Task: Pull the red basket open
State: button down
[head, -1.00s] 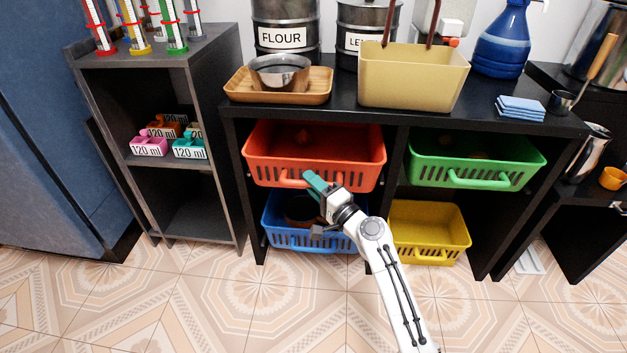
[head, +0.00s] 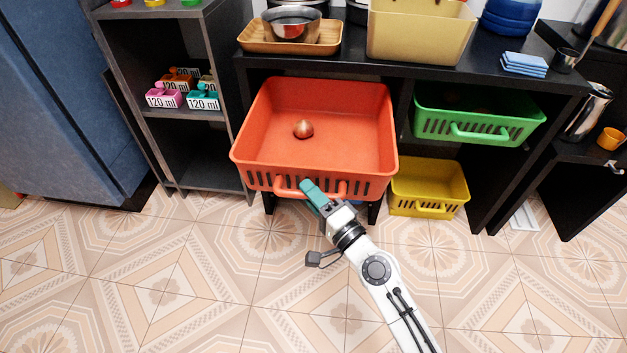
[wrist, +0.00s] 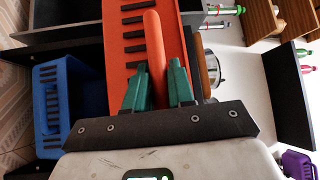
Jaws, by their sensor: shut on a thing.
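The red basket (head: 335,105) is slid far out of the upper left bay of the black shelf in the head view, and its inside shows. A small brown onion-like item (head: 303,129) lies in it. My gripper (head: 312,192) is at the front handle (head: 277,188) of the basket, with its teal fingers shut on that handle. In the wrist view the red handle (wrist: 154,50) runs between the two teal fingers (wrist: 158,90), in front of the slotted basket wall. The fingers hide part of the handle.
A green basket (head: 478,118) and a yellow basket (head: 428,188) sit in the right bays. A blue basket (wrist: 54,100) shows in the wrist view, mostly hidden below the red one in the head view. The tiled floor (head: 180,290) in front is clear.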

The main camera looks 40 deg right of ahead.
jog(key=shift+s+a, duration=0.2)
jog(key=c, duration=1.1)
grip_release()
